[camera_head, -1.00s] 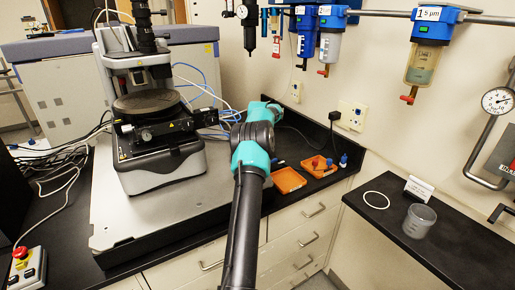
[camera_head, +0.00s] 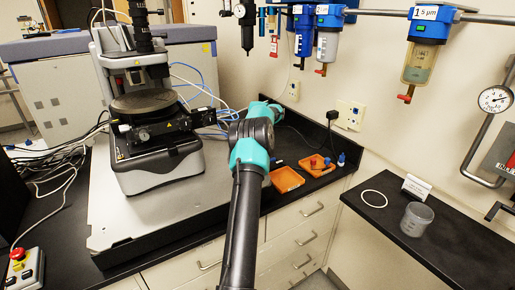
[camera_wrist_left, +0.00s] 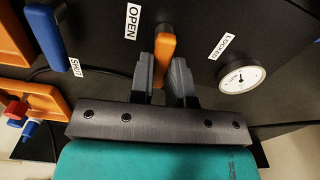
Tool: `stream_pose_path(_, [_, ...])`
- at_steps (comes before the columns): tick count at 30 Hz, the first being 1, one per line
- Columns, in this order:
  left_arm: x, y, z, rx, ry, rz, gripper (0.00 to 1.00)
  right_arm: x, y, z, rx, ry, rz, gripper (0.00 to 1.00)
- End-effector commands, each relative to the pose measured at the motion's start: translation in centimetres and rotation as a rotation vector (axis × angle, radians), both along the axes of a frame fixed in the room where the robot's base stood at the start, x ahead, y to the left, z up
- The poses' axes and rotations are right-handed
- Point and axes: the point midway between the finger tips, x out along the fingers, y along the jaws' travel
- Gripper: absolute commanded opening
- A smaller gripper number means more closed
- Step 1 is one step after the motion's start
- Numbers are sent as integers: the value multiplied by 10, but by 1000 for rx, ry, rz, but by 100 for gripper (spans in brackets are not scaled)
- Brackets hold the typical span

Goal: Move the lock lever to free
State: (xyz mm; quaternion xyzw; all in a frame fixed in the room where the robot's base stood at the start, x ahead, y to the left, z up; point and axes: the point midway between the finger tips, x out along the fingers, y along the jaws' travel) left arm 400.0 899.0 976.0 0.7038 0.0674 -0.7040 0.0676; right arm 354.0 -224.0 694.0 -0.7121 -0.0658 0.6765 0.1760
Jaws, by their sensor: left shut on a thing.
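An orange lever (camera_wrist_left: 165,45) stands between the fingers of my left gripper (camera_wrist_left: 164,82) in the left wrist view. The fingers are shut on its lower part. A LOCKED label (camera_wrist_left: 225,41) is to the right of the lever and an OPEN label (camera_wrist_left: 132,21) to its left. No label reading free is legible. In the head view my arm reaches toward the back wall, and its far end hides the lever and the fingertips. My right gripper is not in view.
A round gauge (camera_wrist_left: 243,77) sits close to the right of my left gripper. A blue lever (camera_wrist_left: 46,36) with a SHUT label is at left. Orange trays (camera_head: 287,179) lie on the bench beside my arm. The profiler (camera_head: 150,130) stands to the left.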

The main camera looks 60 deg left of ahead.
Motion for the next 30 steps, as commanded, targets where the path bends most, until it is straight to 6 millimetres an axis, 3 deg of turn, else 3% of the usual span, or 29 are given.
stream_pose_path(20, [1, -2, 1, 1, -1, -106, 0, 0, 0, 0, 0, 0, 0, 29])
stream_pose_path(21, [1, -2, 1, 1, -1, -106, 18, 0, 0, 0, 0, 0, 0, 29])
stream_pose_path(30, [0, -2, 0, 0, -1, -105, 43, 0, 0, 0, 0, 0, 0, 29])
